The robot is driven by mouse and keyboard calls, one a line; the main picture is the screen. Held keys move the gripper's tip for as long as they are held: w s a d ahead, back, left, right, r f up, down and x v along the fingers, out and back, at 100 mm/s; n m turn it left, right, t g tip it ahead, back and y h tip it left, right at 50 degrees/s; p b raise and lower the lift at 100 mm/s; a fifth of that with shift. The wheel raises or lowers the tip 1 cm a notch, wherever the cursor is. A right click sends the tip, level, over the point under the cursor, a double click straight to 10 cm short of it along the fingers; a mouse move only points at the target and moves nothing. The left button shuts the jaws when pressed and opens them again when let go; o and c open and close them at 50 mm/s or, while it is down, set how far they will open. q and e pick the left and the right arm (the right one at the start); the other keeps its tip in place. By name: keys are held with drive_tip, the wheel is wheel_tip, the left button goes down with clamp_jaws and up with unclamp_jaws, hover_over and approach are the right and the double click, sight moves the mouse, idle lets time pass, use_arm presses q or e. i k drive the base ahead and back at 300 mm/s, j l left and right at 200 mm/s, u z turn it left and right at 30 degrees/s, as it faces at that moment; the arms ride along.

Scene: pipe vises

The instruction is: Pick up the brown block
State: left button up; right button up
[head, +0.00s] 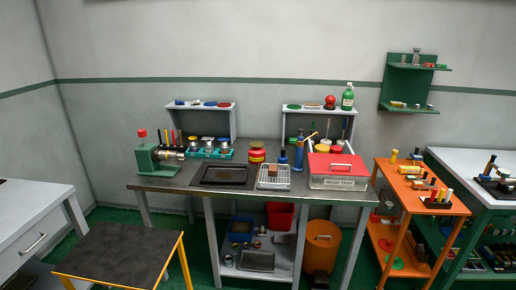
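A small brown block (273,171) appears to sit in the white wire-like tray (272,184) on the dark workbench (200,178). A flat brownish item (312,106) also shows on top of the right shelf unit, too small to make out well. Neither of my grippers is in view.
An orange cart (410,184) stands right, a dark-topped stool or table (118,255) front left.

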sight(273, 169)
drive_tip(key=i+l+u, duration=0.1)
drive_tip(key=u, duration=0.35)
drive_tip(key=i+l+u, duration=0.15)
drive_tip(key=u, duration=0.3)
drive_tip(key=i+l+u, duration=0.15)
drive_tip(key=l, duration=0.2)
drive_tip(key=i+l+u, duration=0.15)
drive_tip(key=l, duration=0.2)
drive_tip(key=i+l+u, duration=0.15)
drive_tip(key=l, duration=0.2)
drive_tip(key=i+l, duration=0.1)
drive_tip(key=l, duration=0.25)
drive_tip(key=i+l, duration=0.15)
drive_tip(key=l, duration=0.2)
drive_tip(key=i+l+u, duration=0.1)
drive_tip(key=l, duration=0.2)
drive_tip(key=i+l, duration=0.45)
drive_tip(key=i, duration=0.05)
